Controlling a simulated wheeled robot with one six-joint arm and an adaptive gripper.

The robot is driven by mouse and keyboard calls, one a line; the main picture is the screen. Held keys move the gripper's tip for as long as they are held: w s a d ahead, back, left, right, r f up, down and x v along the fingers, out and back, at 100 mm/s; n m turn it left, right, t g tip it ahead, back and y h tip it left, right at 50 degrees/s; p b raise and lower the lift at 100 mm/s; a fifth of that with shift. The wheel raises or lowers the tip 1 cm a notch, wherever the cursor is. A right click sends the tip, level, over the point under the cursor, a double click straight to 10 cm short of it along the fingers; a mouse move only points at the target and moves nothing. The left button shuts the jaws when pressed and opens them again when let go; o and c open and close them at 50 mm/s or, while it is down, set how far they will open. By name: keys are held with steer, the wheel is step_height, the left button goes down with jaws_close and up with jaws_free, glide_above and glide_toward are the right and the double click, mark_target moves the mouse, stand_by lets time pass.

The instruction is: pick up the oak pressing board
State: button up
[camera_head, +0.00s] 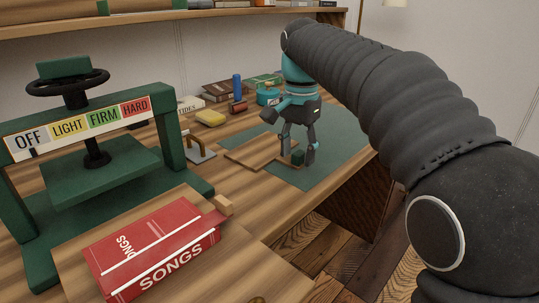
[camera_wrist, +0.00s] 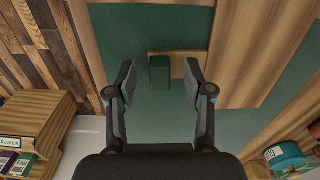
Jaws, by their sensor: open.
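A flat light-brown wooden board (camera_head: 250,152), which looks like the oak pressing board, lies on the green mat (camera_head: 335,165). It also shows in the wrist view (camera_wrist: 246,50), with a narrow tab at its side. A dark green block (camera_head: 298,157) stands at the tab; the wrist view shows it too (camera_wrist: 159,73). My gripper (camera_head: 297,156) is open and points down over the tab. In the wrist view my gripper (camera_wrist: 160,83) has the green block between its spread fingers, with gaps on both sides. Whether the fingertips touch the mat is unclear.
A green press (camera_head: 105,180) with a setting sign stands left. Before it, a red SONGS book (camera_head: 155,250) lies on another wooden board with a tab (camera_head: 223,204). Books, a yellow block (camera_head: 210,118) and a teal pot (camera_head: 267,97) stand behind. The mat's right side is clear.

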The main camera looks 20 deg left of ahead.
steer(key=shift+f, duration=0.55)
jaws_close()
